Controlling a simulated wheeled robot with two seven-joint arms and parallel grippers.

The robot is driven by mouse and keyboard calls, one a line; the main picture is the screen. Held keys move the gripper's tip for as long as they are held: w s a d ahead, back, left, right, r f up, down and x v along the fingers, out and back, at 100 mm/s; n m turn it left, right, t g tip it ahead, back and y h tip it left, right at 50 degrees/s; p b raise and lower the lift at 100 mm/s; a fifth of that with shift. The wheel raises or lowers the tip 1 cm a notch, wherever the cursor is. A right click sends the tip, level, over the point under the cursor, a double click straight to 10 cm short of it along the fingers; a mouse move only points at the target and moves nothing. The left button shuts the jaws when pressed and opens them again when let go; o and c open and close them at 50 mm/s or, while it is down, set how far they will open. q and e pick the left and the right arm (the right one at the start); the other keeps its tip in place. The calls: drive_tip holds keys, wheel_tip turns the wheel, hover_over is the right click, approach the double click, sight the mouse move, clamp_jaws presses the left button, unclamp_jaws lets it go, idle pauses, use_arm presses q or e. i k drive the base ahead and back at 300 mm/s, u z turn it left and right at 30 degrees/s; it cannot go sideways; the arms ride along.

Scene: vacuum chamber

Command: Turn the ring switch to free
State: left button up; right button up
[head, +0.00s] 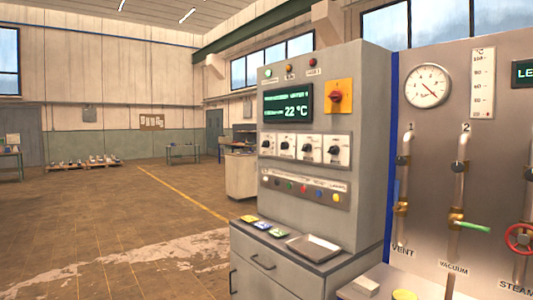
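A grey control cabinet (375,130) stands right of centre in the head view. A row of rotary switches with black knobs on white plates crosses its front: the leftmost switch (266,145), the second switch (286,146), the third switch (308,148) and the rightmost switch (336,150). Their labels are too small to read, so I cannot tell which is the ring switch or where each points. A red rotary switch (338,97) on a yellow plate sits above, at the right. Neither of my grippers is in view.
A display (287,104) shows 22 °C. Below the switches is a strip of coloured buttons or lamps (304,188). A metal tray (314,247) and several coloured cards (263,225) lie on the ledge. Pipes, a gauge (428,86) and valves stand right. Open floor lies left.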

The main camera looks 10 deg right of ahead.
sight(334, 150)
drive_tip(key=u, duration=0.85)
drive_tip(key=i, duration=1.4)
drive_tip(key=z, duration=0.35)
drive_tip(key=i, duration=1.05)
drive_tip(key=z, duration=1.15)
